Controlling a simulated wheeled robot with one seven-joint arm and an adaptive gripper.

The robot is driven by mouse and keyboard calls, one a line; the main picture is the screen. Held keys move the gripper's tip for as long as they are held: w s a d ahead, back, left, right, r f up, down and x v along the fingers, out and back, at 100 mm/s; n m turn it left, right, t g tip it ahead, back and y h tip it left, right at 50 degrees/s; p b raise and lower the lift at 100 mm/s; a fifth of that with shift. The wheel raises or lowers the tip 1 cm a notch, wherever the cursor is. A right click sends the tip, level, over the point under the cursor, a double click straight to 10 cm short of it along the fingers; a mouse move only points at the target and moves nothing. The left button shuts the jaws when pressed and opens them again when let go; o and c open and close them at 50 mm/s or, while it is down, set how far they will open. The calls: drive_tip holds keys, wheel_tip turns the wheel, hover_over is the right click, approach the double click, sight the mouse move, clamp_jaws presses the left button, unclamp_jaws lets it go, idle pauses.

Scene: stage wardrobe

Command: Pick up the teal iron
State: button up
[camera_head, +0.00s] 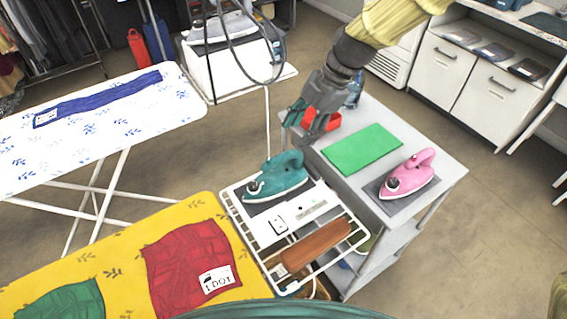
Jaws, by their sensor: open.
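The teal iron (276,179) sits on a dark pad at the far end of a white rack (237,213), near the middle of the view. Its pointed end is toward the left and its handle is on top. My gripper (301,130) is open and empty, apart from the iron, beyond it and slightly to the right in the picture.
A pink iron (408,175) and a green mat (362,149) lie on the grey cart (451,170) to the right. A brown wooden piece (315,246) lies on the rack. A yellow ironing board (120,243) with red cloth stands front left; a white board (90,137) is behind.

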sight(289, 152)
drive_tip(key=x, duration=0.4)
drive_tip(key=shift+s+f+p, duration=0.3)
drive_tip(key=shift+f+p, duration=0.05)
drive_tip(key=shift+p+x, duration=0.6)
drive_tip(key=shift+x, duration=1.65)
drive_tip(key=shift+s+d+r, duration=0.1)
drive_tip(key=shift+s, duration=0.1)
clamp_jaws()
